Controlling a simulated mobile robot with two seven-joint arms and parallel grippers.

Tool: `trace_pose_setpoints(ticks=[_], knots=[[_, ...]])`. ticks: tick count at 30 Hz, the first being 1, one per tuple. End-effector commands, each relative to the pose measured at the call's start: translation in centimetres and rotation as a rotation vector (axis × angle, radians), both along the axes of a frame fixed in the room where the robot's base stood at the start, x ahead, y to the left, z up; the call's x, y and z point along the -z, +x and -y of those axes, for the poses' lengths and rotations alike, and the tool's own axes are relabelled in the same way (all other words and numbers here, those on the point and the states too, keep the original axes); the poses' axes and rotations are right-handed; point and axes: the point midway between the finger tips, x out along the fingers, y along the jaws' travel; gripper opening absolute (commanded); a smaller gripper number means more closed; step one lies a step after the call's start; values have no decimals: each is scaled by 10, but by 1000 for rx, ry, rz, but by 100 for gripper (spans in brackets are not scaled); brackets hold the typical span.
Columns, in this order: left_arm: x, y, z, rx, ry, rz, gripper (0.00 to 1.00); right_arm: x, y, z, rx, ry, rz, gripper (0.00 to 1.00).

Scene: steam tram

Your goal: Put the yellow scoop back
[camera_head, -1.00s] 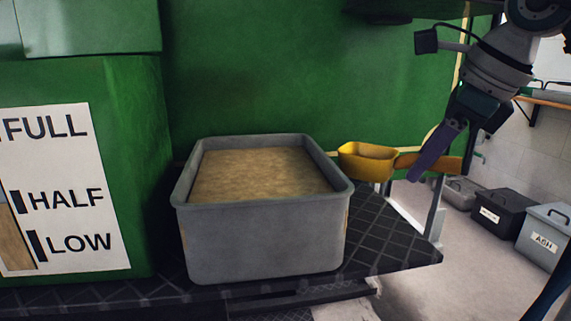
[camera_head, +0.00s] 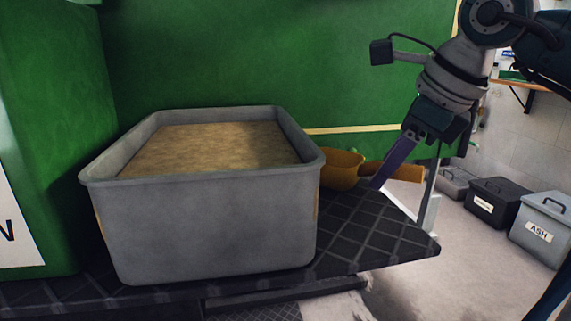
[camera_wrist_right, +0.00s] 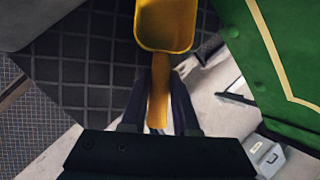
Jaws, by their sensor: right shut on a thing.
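The yellow scoop (camera_head: 341,172) is just right of a large grey bin, low over the dark tread-plate platform. My right gripper (camera_head: 378,184) is shut on its orange-yellow handle (camera_head: 405,172). In the right wrist view the scoop's bowl (camera_wrist_right: 166,25) points away from my fingers, and the handle lies between the fingertips (camera_wrist_right: 160,100). Part of the bowl is hidden behind the bin's corner in the head view. I cannot tell whether the scoop touches the platform. My left gripper is not in view.
The grey bin (camera_head: 215,225) holds sandy material (camera_head: 215,147). The platform (camera_head: 375,233) is bare right of it and ends at an edge. A green wall (camera_head: 220,60) stands behind. A black box (camera_head: 492,203) and a grey ash box (camera_head: 541,222) stand on the floor at right.

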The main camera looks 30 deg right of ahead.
Motion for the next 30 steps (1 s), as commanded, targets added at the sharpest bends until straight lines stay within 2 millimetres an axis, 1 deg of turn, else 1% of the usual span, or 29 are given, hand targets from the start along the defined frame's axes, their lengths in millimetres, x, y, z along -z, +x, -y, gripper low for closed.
trace_pose_setpoints(ticks=[4, 5, 12, 19, 22, 26, 30], knots=[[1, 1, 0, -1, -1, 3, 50, 2, 0, 0, 0, 1, 2, 0], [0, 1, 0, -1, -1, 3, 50, 1, 0, 0, -1, 1, 0, 32], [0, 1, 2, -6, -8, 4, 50, 1, 0, 0, 0, 1, -1, 59], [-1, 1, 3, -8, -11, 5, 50, 0, 0, 0, -1, 1, 0, 59], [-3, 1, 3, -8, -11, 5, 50, -5, -2, 1, -1, 0, 1, 59], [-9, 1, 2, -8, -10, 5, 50, -25, -11, 3, -1, -2, 3, 59], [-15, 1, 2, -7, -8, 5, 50, -54, -25, 5, 0, -3, 3, 59]])
